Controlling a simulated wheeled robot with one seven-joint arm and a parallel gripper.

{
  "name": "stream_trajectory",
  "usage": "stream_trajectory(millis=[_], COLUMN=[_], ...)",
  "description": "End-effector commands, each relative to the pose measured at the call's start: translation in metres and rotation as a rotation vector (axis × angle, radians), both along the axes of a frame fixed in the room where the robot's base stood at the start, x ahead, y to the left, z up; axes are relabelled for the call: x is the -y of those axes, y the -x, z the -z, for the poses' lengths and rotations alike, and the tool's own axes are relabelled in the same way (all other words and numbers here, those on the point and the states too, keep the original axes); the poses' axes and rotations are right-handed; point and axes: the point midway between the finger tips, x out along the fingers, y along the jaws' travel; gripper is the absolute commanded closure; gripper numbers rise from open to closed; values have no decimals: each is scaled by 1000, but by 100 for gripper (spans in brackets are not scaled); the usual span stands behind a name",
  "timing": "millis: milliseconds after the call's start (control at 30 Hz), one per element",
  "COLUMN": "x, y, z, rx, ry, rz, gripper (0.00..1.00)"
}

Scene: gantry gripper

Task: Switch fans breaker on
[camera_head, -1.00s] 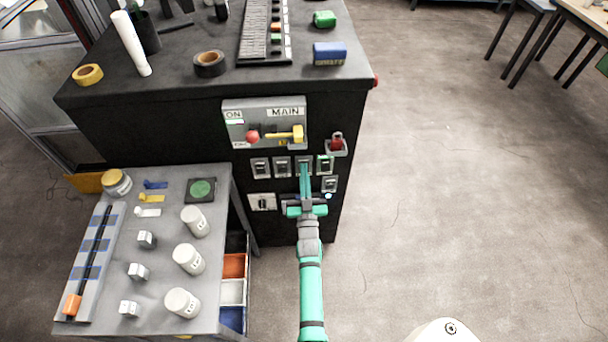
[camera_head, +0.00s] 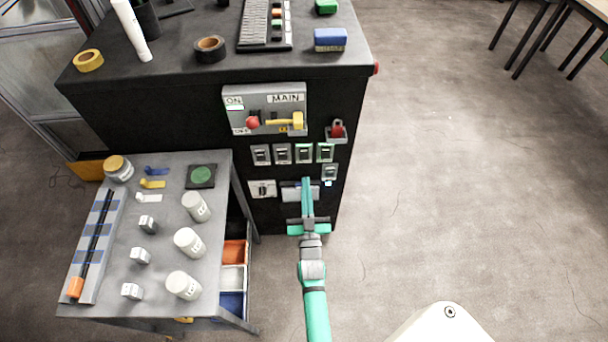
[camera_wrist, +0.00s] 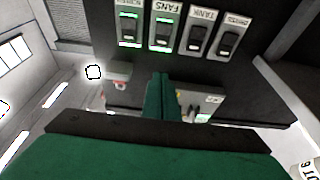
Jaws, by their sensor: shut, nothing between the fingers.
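The fans breaker (camera_head: 304,153) is the third from the left in the row of four-sided switches on the black cabinet. It shows green edges in the head view. In the wrist view, upside down, the FANS switch (camera_wrist: 163,31) has lit green bars at both ends. My gripper (camera_head: 306,182) is shut and empty, a little below the row and apart from the fans breaker. Its closed fingers (camera_wrist: 160,84) point toward the panel in the wrist view.
The rightmost breaker (camera_head: 325,152) also shows green; the tank breaker (camera_head: 282,154) does not. The MAIN panel (camera_head: 265,108) with its yellow handle is above. A grey side table (camera_head: 165,235) with jars stands left.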

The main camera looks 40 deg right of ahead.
Motion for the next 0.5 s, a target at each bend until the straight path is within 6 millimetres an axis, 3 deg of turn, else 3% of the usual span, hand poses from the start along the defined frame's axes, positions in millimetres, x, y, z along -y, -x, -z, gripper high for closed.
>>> stream_trajectory(millis=[200, 500], x=[-11, -16], y=[21, 25], z=[0, 0], rx=[0, 1], ry=[0, 1], rz=[2, 0], gripper=[100, 100])
